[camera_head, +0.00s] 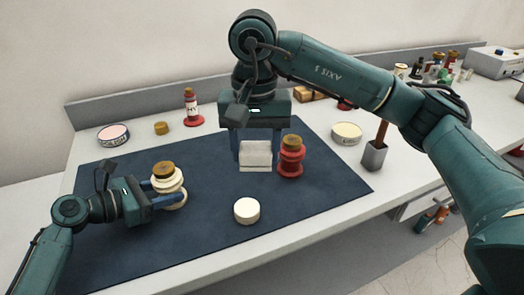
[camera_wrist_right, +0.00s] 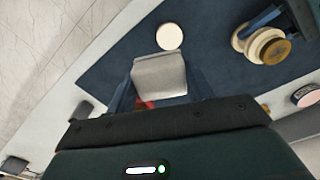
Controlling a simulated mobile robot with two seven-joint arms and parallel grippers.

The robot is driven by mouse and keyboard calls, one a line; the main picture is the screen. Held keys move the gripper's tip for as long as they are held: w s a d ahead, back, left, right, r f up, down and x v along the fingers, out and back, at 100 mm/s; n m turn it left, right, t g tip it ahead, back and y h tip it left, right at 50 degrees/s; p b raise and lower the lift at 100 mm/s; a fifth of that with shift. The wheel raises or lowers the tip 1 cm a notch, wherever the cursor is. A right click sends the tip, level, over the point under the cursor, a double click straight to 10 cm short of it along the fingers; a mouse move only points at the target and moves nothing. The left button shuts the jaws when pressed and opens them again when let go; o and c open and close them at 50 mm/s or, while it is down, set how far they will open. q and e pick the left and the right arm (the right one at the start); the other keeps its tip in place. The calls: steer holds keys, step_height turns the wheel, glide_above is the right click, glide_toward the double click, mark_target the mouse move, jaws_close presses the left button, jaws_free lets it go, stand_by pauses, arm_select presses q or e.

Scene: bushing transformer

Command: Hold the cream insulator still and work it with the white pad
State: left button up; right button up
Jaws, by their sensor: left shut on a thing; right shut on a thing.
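The cream insulator (camera_head: 170,184) stands on the dark blue mat at the left, with a brown cap on top. My left gripper (camera_head: 163,195) is shut around its side. The insulator also shows in the right wrist view (camera_wrist_right: 247,38) at the upper right. The white pad (camera_head: 256,155) is between the fingers of my right gripper (camera_head: 257,150), which points down and is shut on it. The pad also shows in the right wrist view (camera_wrist_right: 160,75). It is to the right of the insulator and apart from it. I cannot tell whether the pad touches the mat.
A red insulator (camera_head: 291,158) stands close to the right of the pad. A white round puck (camera_head: 246,210) lies in front on the mat (camera_head: 200,240). A brush holder (camera_head: 374,156) stands at right.

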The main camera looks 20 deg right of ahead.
mark_target(171, 166)
steer(key=w+a+r+m, duration=0.3)
steer(key=w+a+m, duration=0.5)
steer(key=w+a, duration=0.45)
steer(key=shift+s+a+f, duration=0.2)
steer(key=shift+f, duration=0.95)
steer(key=shift+s+a+f, duration=0.25)
steer(key=shift+f, duration=0.85)
steer(key=shift+s+a+f, duration=0.2)
steer(key=shift+f, duration=0.95)
steer(key=shift+a+f, duration=0.45)
steer(key=shift+a, duration=0.15)
steer(key=shift+c, duration=0.3)
steer(key=shift+w+a, duration=0.1)
steer(key=shift+a, duration=2.2)
steer(key=shift+d, duration=2.7)
steer(key=shift+d+r, duration=0.15)
steer(key=shift+d, duration=0.1)
step_height(171, 166, up, 8)
